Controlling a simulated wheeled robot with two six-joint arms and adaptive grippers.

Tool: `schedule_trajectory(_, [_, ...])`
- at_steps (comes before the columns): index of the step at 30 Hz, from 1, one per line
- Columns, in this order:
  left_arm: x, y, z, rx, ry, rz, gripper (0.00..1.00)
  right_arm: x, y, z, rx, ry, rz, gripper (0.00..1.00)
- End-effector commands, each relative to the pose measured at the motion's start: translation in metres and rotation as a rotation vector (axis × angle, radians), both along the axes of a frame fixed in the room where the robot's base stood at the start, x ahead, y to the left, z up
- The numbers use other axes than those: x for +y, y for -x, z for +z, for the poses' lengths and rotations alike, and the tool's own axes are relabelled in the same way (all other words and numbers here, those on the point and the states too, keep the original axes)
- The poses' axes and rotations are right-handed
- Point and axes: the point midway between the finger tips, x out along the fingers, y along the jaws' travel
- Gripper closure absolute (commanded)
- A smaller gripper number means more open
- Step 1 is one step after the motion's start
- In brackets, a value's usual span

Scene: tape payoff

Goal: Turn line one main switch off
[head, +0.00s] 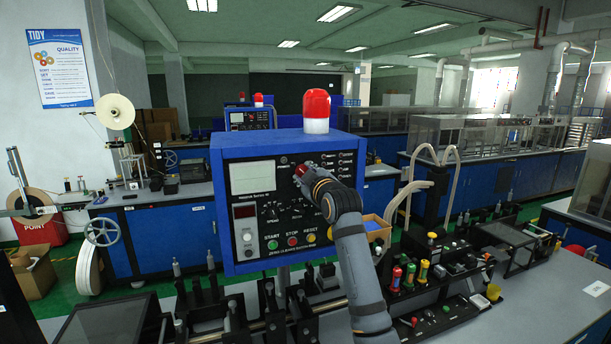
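The blue control box (228,148) stands in the middle of the view with a dark front panel (240,208). A red knob (301,170), which looks like the main switch, is on the upper middle of that panel. My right gripper (304,175) is at this knob, its arm reaching up from the bottom. The gripper and wrist cover part of the knob and the panel's right side. I cannot tell whether the fingers touch or grip the knob, or which way it is turned. My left gripper is not in view.
A red beacon (316,110) tops the box. Green START (272,244), red STOP (292,241) and yellow RESET (311,238) buttons sit low on the panel. Machine fixtures (270,305) stand below the box. Several coloured handles (409,276) stand right of my arm.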

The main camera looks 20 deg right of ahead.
Motion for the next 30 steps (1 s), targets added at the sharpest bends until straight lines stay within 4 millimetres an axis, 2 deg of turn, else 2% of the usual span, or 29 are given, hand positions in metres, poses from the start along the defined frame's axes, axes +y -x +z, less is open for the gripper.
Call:
schedule_trajectory(5, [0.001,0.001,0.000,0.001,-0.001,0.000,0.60,-0.001,0.011,0.000,-0.001,0.000,-0.001,0.66])
schedule_trajectory(15, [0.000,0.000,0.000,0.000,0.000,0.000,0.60,-0.003,0.089,0.000,-0.002,0.002,-0.001,0.66])
schedule_trajectory(18, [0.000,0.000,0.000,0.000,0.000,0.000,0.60,-0.004,0.106,0.000,-0.001,0.000,-0.001,0.66])
schedule_trajectory(23, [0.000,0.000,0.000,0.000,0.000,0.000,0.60,-0.004,0.119,0.000,-0.001,0.001,-0.001,0.66])
schedule_trajectory(30, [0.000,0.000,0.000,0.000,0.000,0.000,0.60,-0.004,0.120,0.000,0.000,0.000,0.000,0.66])
